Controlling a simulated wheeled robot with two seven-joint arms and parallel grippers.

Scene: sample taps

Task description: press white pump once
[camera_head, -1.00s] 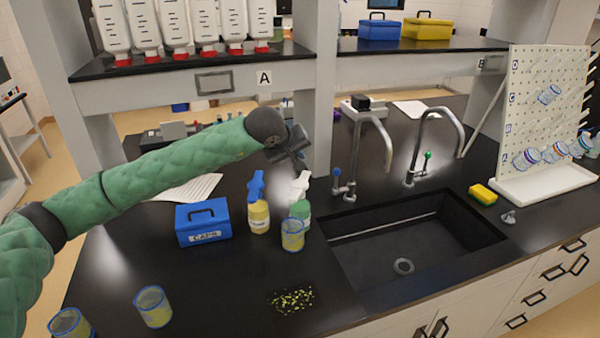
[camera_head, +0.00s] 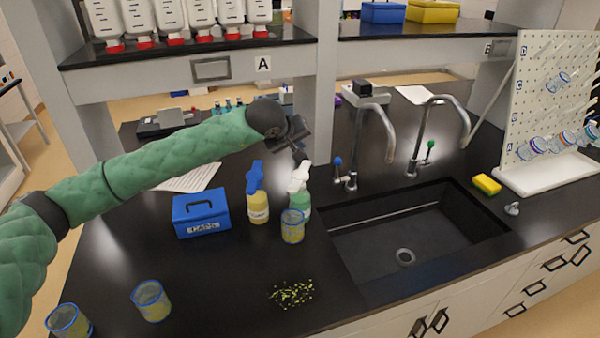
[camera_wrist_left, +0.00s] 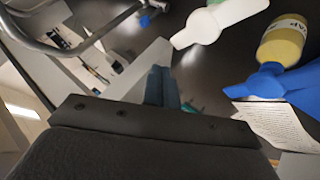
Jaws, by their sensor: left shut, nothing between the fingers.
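The white pump (camera_head: 299,178) tops a green-bodied bottle (camera_head: 304,204) on the black bench, left of the sink. The white pump head also shows in the left wrist view (camera_wrist_left: 222,22). My left gripper (camera_head: 301,157) is shut and empty, pointing down just above the white pump head; I cannot tell if it touches. Its closed fingers also show in the left wrist view (camera_wrist_left: 161,88). A blue pump (camera_head: 255,178) on a yellow bottle (camera_head: 258,208) stands just left of it. A blue-rimmed beaker (camera_head: 292,228) stands in front and partly hides the green bottle. My right gripper is not in view.
A blue caps box (camera_head: 201,214) stands left of the bottles. Two taps (camera_head: 360,150) and the black sink (camera_head: 400,262) lie to the right. Two blue-rimmed beakers (camera_head: 151,301) stand at the front left. Yellow-green bits (camera_head: 291,294) lie scattered at the front.

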